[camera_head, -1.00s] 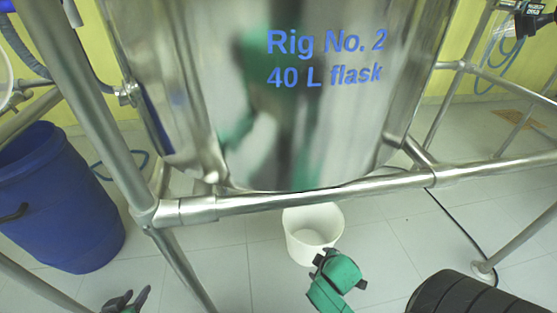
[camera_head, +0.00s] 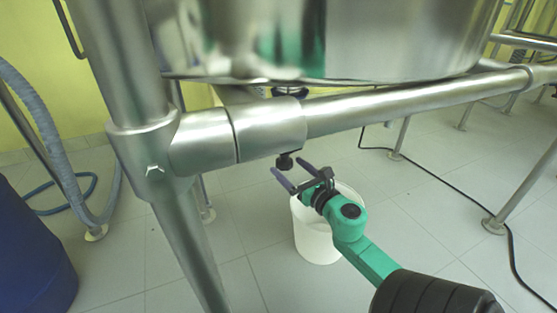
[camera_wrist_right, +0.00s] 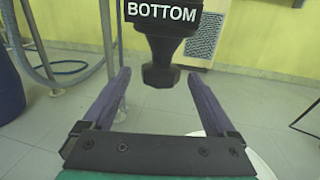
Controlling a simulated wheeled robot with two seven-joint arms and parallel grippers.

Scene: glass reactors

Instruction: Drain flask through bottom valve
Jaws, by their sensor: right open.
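The shiny metal flask (camera_head: 400,40) hangs in the rig's frame; only its lower part shows in the head view. Below it, a black valve knob (camera_head: 284,161) sticks down just under the thick frame rail. In the wrist view the black valve knob (camera_wrist_right: 160,72) hangs under a block labelled BOTTOM (camera_wrist_right: 163,13). My right gripper (camera_head: 291,171) is open, its two purple fingers pointing towards the knob. In the wrist view the knob appears between the fingers; contact is not visible. A white bucket (camera_head: 312,240) stands on the floor, partly behind my right gripper. My left gripper is out of view.
The steel rail (camera_head: 400,103) crosses above my right gripper, and a steel leg (camera_head: 198,240) stands left of it. A blue barrel (camera_head: 30,255) is at the left. A black cable (camera_head: 440,170) lies on the tiled floor at right.

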